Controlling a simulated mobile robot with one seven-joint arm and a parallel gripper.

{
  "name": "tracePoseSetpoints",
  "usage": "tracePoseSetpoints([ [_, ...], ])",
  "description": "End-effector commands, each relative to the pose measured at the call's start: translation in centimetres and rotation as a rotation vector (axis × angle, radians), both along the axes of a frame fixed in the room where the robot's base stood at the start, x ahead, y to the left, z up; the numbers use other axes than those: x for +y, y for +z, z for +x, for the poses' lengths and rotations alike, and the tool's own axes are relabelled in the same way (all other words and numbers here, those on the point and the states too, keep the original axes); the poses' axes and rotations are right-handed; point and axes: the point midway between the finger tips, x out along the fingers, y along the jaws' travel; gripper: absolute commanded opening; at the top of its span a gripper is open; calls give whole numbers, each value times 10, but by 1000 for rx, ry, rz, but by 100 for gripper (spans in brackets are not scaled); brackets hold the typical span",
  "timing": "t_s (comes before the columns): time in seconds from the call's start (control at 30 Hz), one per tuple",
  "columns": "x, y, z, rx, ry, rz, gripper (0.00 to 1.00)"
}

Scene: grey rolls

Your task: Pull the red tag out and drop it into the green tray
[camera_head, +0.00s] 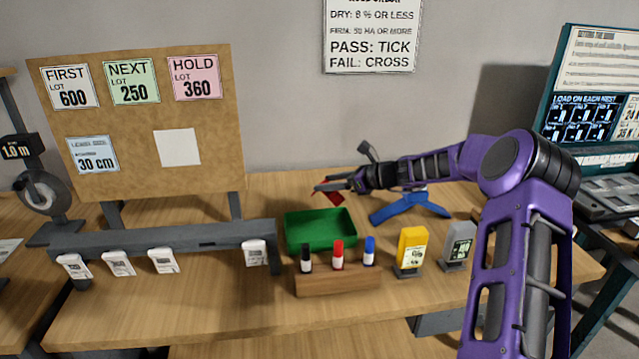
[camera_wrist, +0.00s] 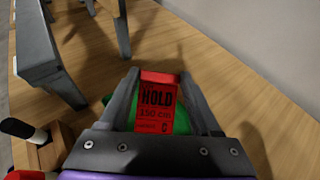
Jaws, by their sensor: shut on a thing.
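My gripper (camera_head: 325,187) is shut on the red tag (camera_head: 334,196) and holds it in the air above the back part of the green tray (camera_head: 290,243). In the wrist view the tag (camera_wrist: 158,108) sits between the two fingers, with its face marked HOLD toward the camera. The green tray (camera_wrist: 182,121) shows partly behind the tag and fingers there. The tag is apart from the tray, and the visible floor of the tray is empty.
A wooden block (camera_head: 340,284) with black, red and blue markers stands in front of the tray. A grey rail (camera_head: 170,240) with several white tags is on the left. A blue tool (camera_head: 410,207), a yellow block (camera_head: 411,245) and a grey block (camera_head: 458,242) are on the right.

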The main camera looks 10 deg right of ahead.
Motion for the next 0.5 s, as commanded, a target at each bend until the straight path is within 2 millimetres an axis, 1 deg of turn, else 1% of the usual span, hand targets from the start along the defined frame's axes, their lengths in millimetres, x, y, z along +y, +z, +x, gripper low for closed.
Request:
tracePoseSetpoints([
  [0.03, 0, -7, 0, 1, 0, 1, 3],
  [0.17, 0, -21, 0, 1, 1, 1, 3],
  [0.3, 0, -38, 0, 1, 1, 1, 3],
  [0.4, 0, -49, 0, 1, 1, 1, 3],
  [0.5, 0, -56, 0, 0, 0, 0, 3],
])
